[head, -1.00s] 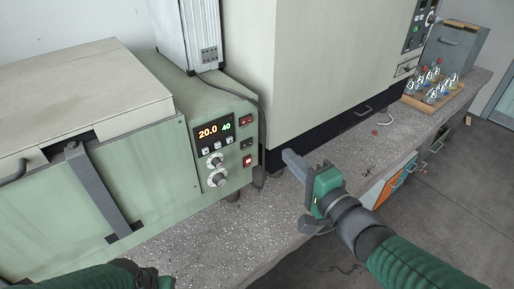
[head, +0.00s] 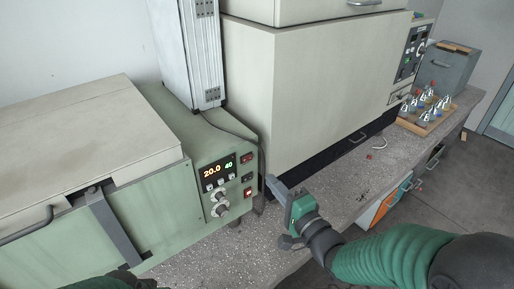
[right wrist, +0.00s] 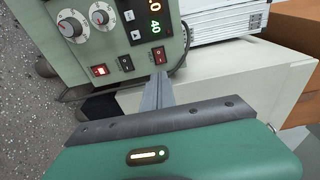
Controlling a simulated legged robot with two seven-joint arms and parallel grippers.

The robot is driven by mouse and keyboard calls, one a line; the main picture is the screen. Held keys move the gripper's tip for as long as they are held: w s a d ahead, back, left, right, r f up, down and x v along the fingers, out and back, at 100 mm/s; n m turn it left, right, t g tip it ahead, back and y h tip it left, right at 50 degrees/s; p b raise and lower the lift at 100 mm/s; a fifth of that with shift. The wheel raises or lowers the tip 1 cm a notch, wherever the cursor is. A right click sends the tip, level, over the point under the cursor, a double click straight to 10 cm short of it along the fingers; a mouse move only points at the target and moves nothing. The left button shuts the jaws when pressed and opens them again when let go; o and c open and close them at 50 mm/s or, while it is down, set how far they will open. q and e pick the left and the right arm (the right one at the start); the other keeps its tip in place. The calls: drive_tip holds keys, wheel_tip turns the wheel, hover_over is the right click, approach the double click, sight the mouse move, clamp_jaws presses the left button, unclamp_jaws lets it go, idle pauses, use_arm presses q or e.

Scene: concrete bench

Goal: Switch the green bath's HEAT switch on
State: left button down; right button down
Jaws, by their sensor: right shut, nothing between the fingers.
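The green bath (head: 60,240) stands on the bench at the left. Its control panel has a display (head: 217,171) reading 20.0 and 40, two knobs, and a column of three switches: a dark red top switch (head: 246,158), a black middle switch (head: 248,177) and a brightly lit red bottom switch (head: 249,192). I cannot read their labels. My right gripper (head: 272,182) is shut and empty, to the right of the panel. In the right wrist view its fingertips (right wrist: 160,77) appear just below the unlit red switch (right wrist: 161,57); contact is not clear. Only part of my left arm shows.
A large cream cabinet (head: 310,90) stands right of the bath, with a cable (head: 235,135) in the gap between them. A grey metal column (head: 187,50) rises behind the panel. A wooden tray of flasks (head: 425,122) is at the far right.

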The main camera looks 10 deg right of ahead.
sight(251, 158)
drive_tip(key=x, duration=0.8)
drive_tip(key=shift+b, duration=0.35)
drive_tip(key=shift+w+a, duration=0.2)
drive_tip(key=shift+w, duration=0.15)
drive_tip(key=shift+w+d+r, duration=0.1)
